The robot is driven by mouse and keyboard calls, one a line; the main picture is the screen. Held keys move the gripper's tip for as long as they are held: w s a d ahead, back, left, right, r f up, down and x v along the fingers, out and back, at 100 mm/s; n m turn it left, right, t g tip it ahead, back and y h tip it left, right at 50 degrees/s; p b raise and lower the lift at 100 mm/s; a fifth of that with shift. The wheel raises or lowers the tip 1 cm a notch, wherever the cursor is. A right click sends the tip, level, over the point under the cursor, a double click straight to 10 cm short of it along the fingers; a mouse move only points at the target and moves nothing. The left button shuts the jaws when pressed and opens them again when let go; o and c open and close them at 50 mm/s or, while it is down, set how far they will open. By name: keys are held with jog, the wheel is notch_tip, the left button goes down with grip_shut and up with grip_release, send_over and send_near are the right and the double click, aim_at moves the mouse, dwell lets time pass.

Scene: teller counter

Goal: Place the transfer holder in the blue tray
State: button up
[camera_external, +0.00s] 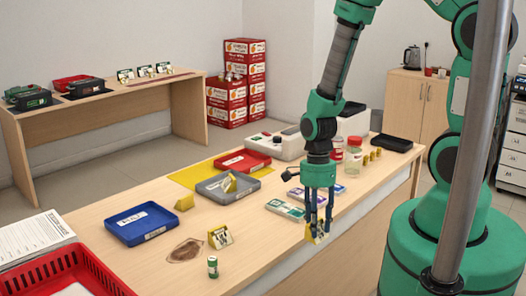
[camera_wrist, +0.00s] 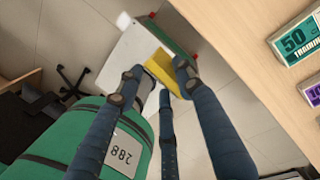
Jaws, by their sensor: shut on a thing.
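My gripper (camera_external: 318,225) is shut on a yellow holder (camera_external: 314,237) with a pale front, at the counter's front edge on the right. In the wrist view, the yellow holder (camera_wrist: 162,70) sits between my fingertips (camera_wrist: 160,82); its label cannot be read. The blue tray (camera_external: 118,231) lies on the counter at the left, well apart from my gripper, with a white label inside. A similar yellow holder with a printed card (camera_external: 220,237) stands on the counter between them. I cannot tell which holder is the transfer one.
A small green cylinder (camera_external: 212,267) and a brown stain (camera_external: 185,250) lie near the blue tray. A grey tray (camera_external: 212,191) holds a yellow piece. A yellow block (camera_external: 184,202), a red tray (camera_external: 259,165), banknote bundles (camera_external: 284,210) and a red basket (camera_external: 98,272) are around.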

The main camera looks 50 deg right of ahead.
notch_tip(320, 180, up, 6)
jog(key=shift+f, duration=0.1)
jog(key=w+a+n+h, duration=0.2)
jog(key=w+a+n, duration=0.1)
jog(key=w+n, duration=0.7)
jog(key=shift+n, duration=1.1)
jog(key=w+a+n, duration=0.1)
jog(key=w+n, duration=0.1)
jog(key=n, duration=0.1)
jog(key=w+a+n+h, duration=0.1)
jog(key=w+n, duration=0.1)
jog(key=n, duration=0.1)
jog(key=w+a+n, duration=0.2)
jog(key=w+n, duration=0.1)
jog(key=shift+t, duration=0.3)
jog(key=w+a+n+t+y, duration=0.1)
jog(key=w+a+n+t, duration=0.2)
jog(key=w+a+n, duration=1.35)
jog(key=shift+s+d+f+n+p, duration=0.1)
jog(key=shift+s+d+f+n, duration=0.3)
jog(key=shift+d+f+n, duration=0.35)
jog(key=shift+s+d+f+n+p, duration=0.15)
jog(key=shift+s+d+f+n, duration=0.4)
jog(key=shift+f, duration=0.4)
jog(key=shift+s+d+f+n+p, duration=0.1)
jog(key=shift+s+d+f+n, duration=0.15)
jog(key=shift+d+f+n, duration=0.45)
jog(key=shift+d+f, duration=0.1)
jog(key=shift+f, duration=0.05)
jog(key=shift+w, duration=0.15)
